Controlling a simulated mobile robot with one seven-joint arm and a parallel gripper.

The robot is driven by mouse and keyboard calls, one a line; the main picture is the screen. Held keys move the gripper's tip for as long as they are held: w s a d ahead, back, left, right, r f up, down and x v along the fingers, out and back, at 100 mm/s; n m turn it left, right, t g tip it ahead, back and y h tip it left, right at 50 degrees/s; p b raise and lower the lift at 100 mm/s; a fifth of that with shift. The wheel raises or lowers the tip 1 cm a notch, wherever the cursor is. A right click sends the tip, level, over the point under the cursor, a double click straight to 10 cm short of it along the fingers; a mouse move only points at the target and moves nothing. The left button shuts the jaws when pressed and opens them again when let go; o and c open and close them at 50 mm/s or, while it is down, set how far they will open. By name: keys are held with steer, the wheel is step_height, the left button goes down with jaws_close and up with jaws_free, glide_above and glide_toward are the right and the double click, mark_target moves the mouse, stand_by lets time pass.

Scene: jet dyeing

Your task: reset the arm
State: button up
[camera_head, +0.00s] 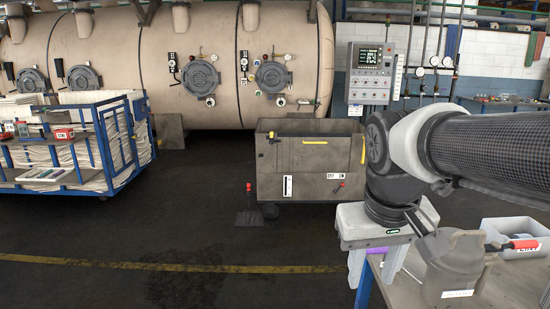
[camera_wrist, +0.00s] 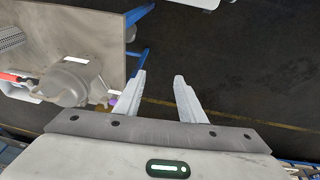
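My gripper shows in the wrist view (camera_wrist: 160,88) with its two pale fingers apart and nothing between them. Dark floor shows past the fingertips. In the head view my gripper (camera_head: 374,283) hangs at the lower right, at the edge of a metal table (camera_head: 406,288). My arm reaches in from the right edge and bends down at the wrist. A purple item shows behind the gripper in the head view, partly hidden.
A grey-brown jug (camera_head: 456,265) and a white bin (camera_head: 515,232) with a red-handled tool stand on the table, close to my gripper. A grey wheeled tub (camera_head: 300,185) stands behind. A blue-framed cart (camera_head: 120,140) is at left. The floor between is open.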

steer(key=s+a+f+t, duration=0.2)
steer(key=s+t, duration=0.1)
steer(key=s, duration=0.4)
step_height(320, 180, up, 18)
steer(key=p, duration=1.7)
steer(key=shift+y+p, duration=0.35)
steer(key=shift+y, duration=0.05)
steer(key=shift+w, duration=0.1)
